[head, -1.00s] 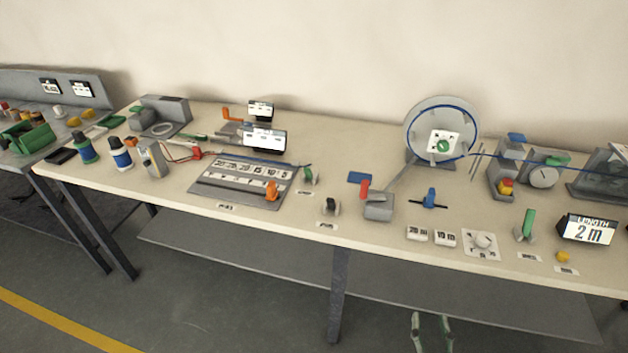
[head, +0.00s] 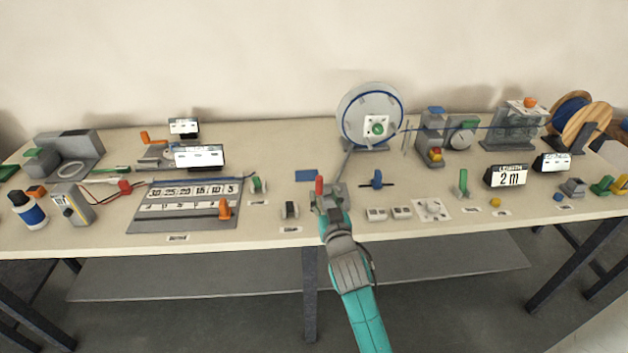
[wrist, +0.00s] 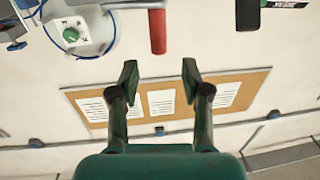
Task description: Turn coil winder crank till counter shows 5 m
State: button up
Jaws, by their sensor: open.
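The coil winder disc (head: 350,110) stands upright at the back of the bench, with blue wire around its rim and a green knob at its hub. A bar slants from it to the crank's red handle (head: 319,186) near the front. The length counter (head: 507,178) reads 2 m. My gripper (head: 328,198) is at the red handle in the head view and partly covers the crank's grey base. In the wrist view my gripper (wrist: 160,75) is open and empty between its fingers. The red handle (wrist: 157,32) appears just beyond the fingertips, centred between them, apart from both.
A blue clamp-like part (head: 377,180), white buttons (head: 389,213) and a dial (head: 432,209) lie right of my gripper. A green lever (head: 463,183) stands farther right. A grey scale board (head: 185,222) and a small black-and-grey switch (head: 290,209) lie to the left.

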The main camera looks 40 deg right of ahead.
aim_at(320, 182)
jog(key=x, duration=0.7)
jog(key=shift+w+d, duration=0.25)
jog(key=shift+w, duration=0.05)
grip_shut()
